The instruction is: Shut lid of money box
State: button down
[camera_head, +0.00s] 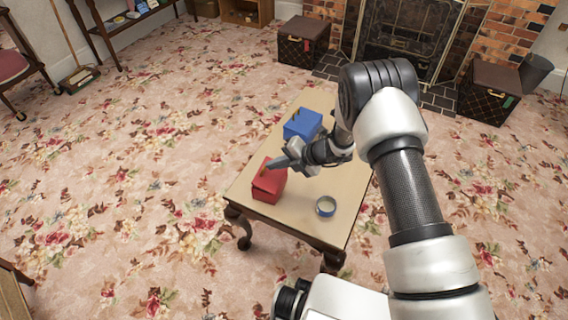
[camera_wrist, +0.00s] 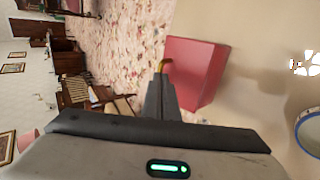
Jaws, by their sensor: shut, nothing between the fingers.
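A red money box (camera_head: 268,186) sits on the small wooden table (camera_head: 318,234), near its left edge. It also shows in the wrist view as a red block (camera_wrist: 198,68) beyond my fingers. I cannot tell clearly how far its lid stands open. My gripper (camera_head: 272,164) is shut and empty, with its fingertips at the upper part of the red box in the head view. In the wrist view a small yellow piece (camera_wrist: 163,65) shows at the tips of the fingers, beside the box. I cannot tell whether the fingers touch the box.
A blue box (camera_head: 302,124) stands on the table behind the red one. A small round blue-rimmed tin (camera_head: 326,206) stands to the right, also seen in the wrist view (camera_wrist: 309,130). The table's front right part is otherwise bare. Carpeted floor surrounds the table.

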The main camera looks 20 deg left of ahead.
aim_at(268, 173)
jog(key=shift+a+f, duration=0.2)
jog(key=shift+a, duration=0.1)
jog(key=shift+r, duration=0.1)
jog(key=shift+a+h+p, duration=0.25)
jog(key=shift+h+p, duration=0.05)
jog(key=shift+p, duration=0.2)
jog(key=shift+a+h+p, duration=0.2)
jog(key=shift+h+p, duration=0.1)
jog(key=shift+p, duration=0.05)
jog(key=shift+a+f+b, duration=0.3)
jog(key=shift+a+f, duration=0.05)
jog(key=shift+f, duration=0.15)
jog(key=shift+a+f, duration=0.2)
jog(key=shift+a, duration=0.2)
jog(key=a+r+p+v, duration=0.1)
jog(key=p+v, duration=0.4)
jog(key=v, duration=0.9)
jog(key=shift+a+r, duration=0.35)
jog(key=shift+a, duration=0.05)
